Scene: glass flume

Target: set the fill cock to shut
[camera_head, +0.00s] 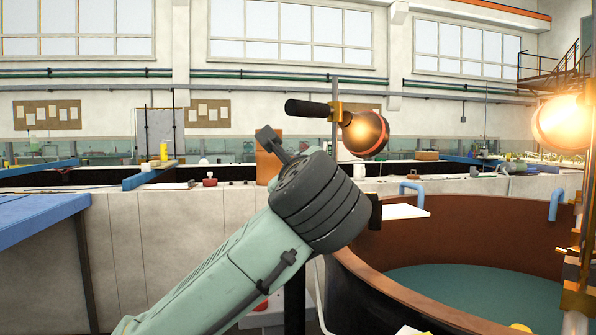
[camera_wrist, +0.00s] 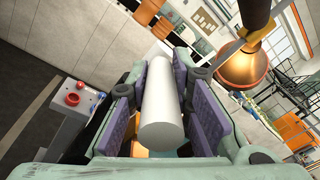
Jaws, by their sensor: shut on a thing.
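In the wrist view my gripper (camera_wrist: 166,82) has its purple-padded fingers closed on both sides of a pale, smooth cylinder (camera_wrist: 164,105). The cylinder points towards the camera; what it joins at its far end is hidden, so I cannot tell whether it is the fill cock's handle. In the head view the fingers and this cylinder are mostly hidden behind my arm. A copper ball (camera_head: 366,134) with a black grip (camera_head: 306,107) sits at a brass bracket on an upright behind my wrist. The ball also shows in the wrist view (camera_wrist: 243,68), right of my fingers, apart from them.
A round brown tank (camera_head: 455,208) holding water stands at right. A second copper ball (camera_head: 563,124) and brass fittings (camera_head: 582,300) stand at the right edge. A blue table (camera_head: 35,220) is at left. A grey box with a red button (camera_wrist: 73,99) lies left of my gripper.

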